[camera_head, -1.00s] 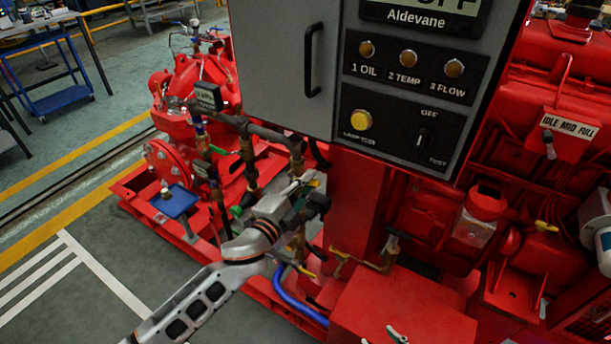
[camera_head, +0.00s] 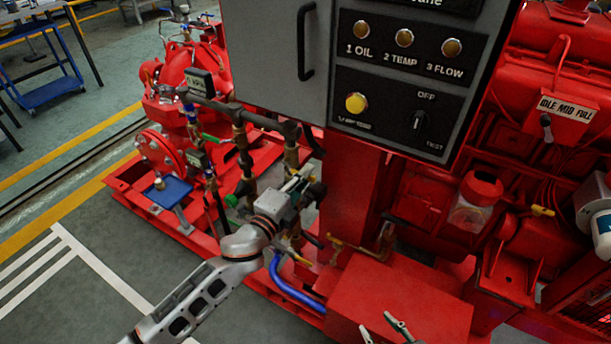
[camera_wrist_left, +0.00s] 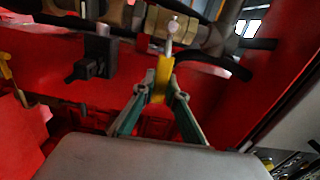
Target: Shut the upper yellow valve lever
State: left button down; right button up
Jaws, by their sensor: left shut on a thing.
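My left gripper (camera_head: 308,190) is at the pipework under the grey control box, in front of the red column. In the left wrist view its green fingers (camera_wrist_left: 158,92) are shut on a yellow valve lever (camera_wrist_left: 161,76). This lever hangs from a brass valve body (camera_wrist_left: 172,24). In the head view the held lever is mostly hidden by the gripper.
The grey control box (camera_head: 268,60) overhangs the pipes just above my left gripper. A blue hose (camera_head: 292,287) and a red box (camera_head: 405,305) lie below and to the right. A black fitting (camera_wrist_left: 97,55) is beside the valve. Open floor (camera_head: 60,300) lies at left.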

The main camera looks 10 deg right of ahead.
pick_arm(q)
jog(key=c, duration=2)
grip_release()
jog(key=shift+s+a, duration=0.4)
jog(key=shift+s, duration=0.1)
jog(key=v, duration=1)
jog(key=shift+s+a, duration=0.2)
jog(key=shift+s, duration=0.15)
